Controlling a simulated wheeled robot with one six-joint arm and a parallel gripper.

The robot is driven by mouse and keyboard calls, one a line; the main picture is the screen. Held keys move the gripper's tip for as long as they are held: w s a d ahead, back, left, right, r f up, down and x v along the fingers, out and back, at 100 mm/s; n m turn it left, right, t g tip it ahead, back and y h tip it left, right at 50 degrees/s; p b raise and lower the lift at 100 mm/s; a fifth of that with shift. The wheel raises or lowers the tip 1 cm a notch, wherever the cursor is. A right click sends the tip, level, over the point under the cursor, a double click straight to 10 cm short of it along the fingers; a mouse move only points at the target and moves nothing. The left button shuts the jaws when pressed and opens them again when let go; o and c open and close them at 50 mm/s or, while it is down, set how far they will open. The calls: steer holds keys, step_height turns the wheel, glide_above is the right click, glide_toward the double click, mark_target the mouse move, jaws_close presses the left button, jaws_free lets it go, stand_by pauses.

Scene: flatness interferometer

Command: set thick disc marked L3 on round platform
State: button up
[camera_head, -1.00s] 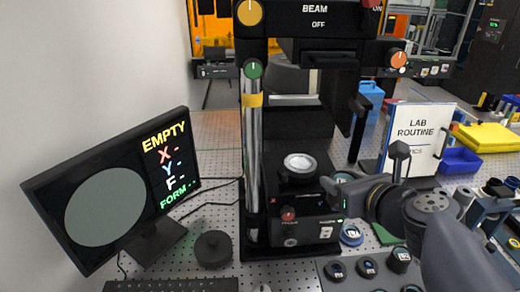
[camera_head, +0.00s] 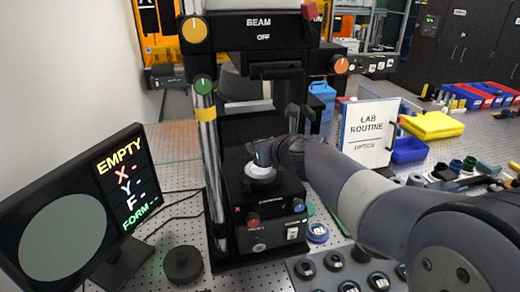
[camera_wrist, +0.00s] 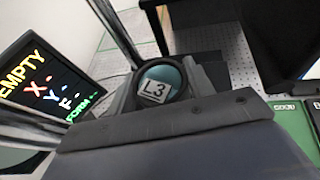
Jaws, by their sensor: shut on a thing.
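The disc marked L3 (camera_wrist: 165,77) has a teal face, a dark rim and a white label, and sits between my gripper's fingers in the wrist view. My gripper (camera_wrist: 163,84) is shut on it. In the head view my gripper (camera_head: 264,154) is at the round platform (camera_head: 260,171), a pale, shiny disc-shaped top on the black instrument. The gripper covers the platform's back part. The held disc is mostly hidden there, and I cannot tell whether it touches the platform.
The chrome column (camera_head: 213,170) stands close left of the platform. The instrument's black upper body (camera_head: 250,40) hangs above. A monitor (camera_head: 75,215) reads EMPTY at left. A dark round knob-topped piece (camera_head: 183,265) and a tray of discs (camera_head: 340,272) lie in front.

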steer(key=shift+w+a+r, duration=0.1)
steer(key=shift+w+a, duration=0.1)
steer(key=shift+w, duration=0.25)
steer(key=shift+w+a, duration=0.2)
steer(key=shift+w, duration=0.25)
step_height(320, 180, down, 4)
steer(key=shift+w+r+b, duration=0.1)
steer(key=shift+r+b, duration=0.05)
steer(key=shift+b, duration=1.1)
steer(key=o, duration=0.7)
steer(key=shift+f, duration=0.2)
steer(key=o, duration=0.5)
steer(key=shift+r, duration=0.1)
